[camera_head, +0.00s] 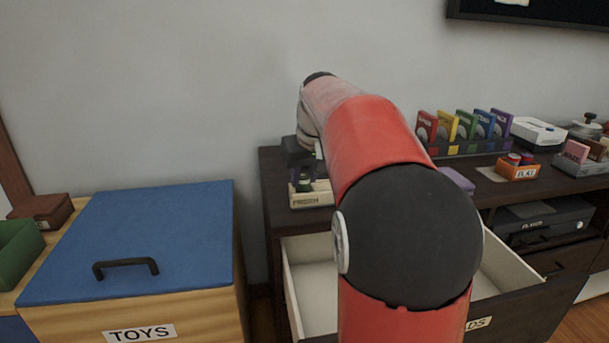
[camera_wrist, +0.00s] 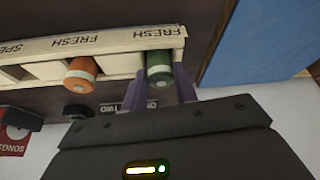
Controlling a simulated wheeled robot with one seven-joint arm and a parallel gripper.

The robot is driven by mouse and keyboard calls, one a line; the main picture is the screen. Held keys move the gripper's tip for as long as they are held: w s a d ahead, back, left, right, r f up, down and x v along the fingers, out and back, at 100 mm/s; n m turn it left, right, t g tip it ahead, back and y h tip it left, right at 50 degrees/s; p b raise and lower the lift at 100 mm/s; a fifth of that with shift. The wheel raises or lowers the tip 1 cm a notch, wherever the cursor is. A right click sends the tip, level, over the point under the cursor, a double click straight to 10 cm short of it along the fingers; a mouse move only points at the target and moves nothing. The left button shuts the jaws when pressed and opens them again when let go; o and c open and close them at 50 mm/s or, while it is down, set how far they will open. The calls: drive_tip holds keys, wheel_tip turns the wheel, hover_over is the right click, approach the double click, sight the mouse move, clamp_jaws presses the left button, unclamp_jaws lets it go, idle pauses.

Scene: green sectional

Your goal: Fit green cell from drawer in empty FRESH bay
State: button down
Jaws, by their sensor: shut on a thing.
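The green cell (camera_wrist: 159,72), with a pale band, is between the purple fingers of my gripper (camera_wrist: 163,84) in the wrist view. My gripper is shut on it. The cell is at the end FRESH bay of the pale wooden rack (camera_wrist: 112,63); I cannot tell whether it is fully seated. An orange cell (camera_wrist: 80,75) is in the neighbouring FRESH bay. The bay toward the SPENT label looks empty. In the head view, the rack (camera_head: 312,201) stands on the dark cabinet's left end, with my gripper (camera_head: 304,172) above it, partly hidden by my arm.
The cabinet drawer (camera_head: 312,285) is open below, its middle hidden by my arm. A blue-lidded TOYS chest (camera_head: 150,235) stands to the left. Coloured cases (camera_head: 465,127), a white box (camera_head: 538,132) and an orange FLAT box (camera_head: 518,169) occupy the cabinet top to the right.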

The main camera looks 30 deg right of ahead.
drive_tip(key=c, duration=1.1)
unclamp_jaws()
drive_tip(key=shift+w, duration=0.1)
drive_tip(key=shift+r, duration=0.15)
drive_tip(key=p+v, duration=0.1)
drive_tip(key=v, duration=1.1)
drive_tip(key=shift+n+t, duration=0.5)
drive_tip(key=shift+t, duration=0.1)
drive_tip(key=s+a+f, duration=0.5)
drive_tip(key=s+f, duration=0.1)
drive_tip(key=s, duration=0.1)
drive_tip(key=s+a+f, duration=0.5)
drive_tip(key=s+f, duration=0.2)
drive_tip(key=s+a+f, duration=0.5)
drive_tip(key=s+f, duration=0.2)
drive_tip(key=shift+s+f, duration=0.15)
drive_tip(key=shift+s, duration=0.15)
